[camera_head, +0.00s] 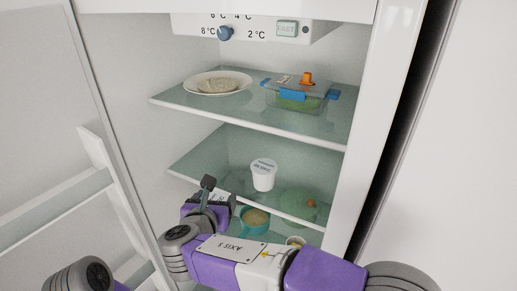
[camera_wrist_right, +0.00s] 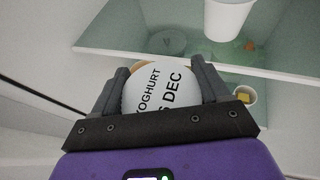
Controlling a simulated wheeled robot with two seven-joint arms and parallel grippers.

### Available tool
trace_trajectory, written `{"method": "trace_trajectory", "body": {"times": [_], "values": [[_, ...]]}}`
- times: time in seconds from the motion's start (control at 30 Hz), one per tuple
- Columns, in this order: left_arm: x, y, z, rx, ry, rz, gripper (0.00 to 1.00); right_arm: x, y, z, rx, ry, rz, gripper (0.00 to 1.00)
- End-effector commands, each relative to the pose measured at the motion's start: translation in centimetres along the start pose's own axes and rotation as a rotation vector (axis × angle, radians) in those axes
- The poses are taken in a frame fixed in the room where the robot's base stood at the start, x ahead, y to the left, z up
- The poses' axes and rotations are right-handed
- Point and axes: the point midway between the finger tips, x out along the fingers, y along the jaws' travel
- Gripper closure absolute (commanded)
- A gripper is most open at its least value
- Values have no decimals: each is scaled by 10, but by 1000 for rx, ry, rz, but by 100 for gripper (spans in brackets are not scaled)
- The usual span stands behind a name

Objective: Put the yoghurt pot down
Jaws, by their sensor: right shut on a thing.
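My right gripper (camera_head: 217,192) is shut on a yoghurt pot (camera_wrist_right: 160,92). In the right wrist view its round white lid, printed with "YOGHURT" and "DEC", sits between the two dark fingers (camera_wrist_right: 162,88). Its sides are hidden behind the lid. A second white pot (camera_head: 263,175) with a printed lid stands upright on the middle shelf (camera_head: 215,166). It also shows in the right wrist view (camera_wrist_right: 228,18). My left gripper is out of view.
A plate of food (camera_head: 217,82) and a clipped glass container (camera_head: 300,93) stand on the upper shelf (camera_head: 190,100). Lower down are a teal cup (camera_head: 255,222), a green round thing (camera_head: 298,203) and a small cup (camera_head: 295,241). The middle shelf has bare room left of the standing pot.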

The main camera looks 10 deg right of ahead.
Motion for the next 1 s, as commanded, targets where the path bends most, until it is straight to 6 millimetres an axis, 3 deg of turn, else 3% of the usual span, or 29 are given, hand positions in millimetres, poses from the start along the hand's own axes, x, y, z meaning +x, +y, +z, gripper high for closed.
{"method": "trace_trajectory", "body": {"times": [0.03,0.17,0.63,1.0], "values": [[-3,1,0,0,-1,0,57,-6,-1,11,0,-1,8,61],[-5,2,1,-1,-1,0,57,-6,-1,22,-9,1,16,61],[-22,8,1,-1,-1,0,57,98,0,66,-11,1,13,61],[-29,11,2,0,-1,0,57,132,1,78,-11,1,14,61]]}}
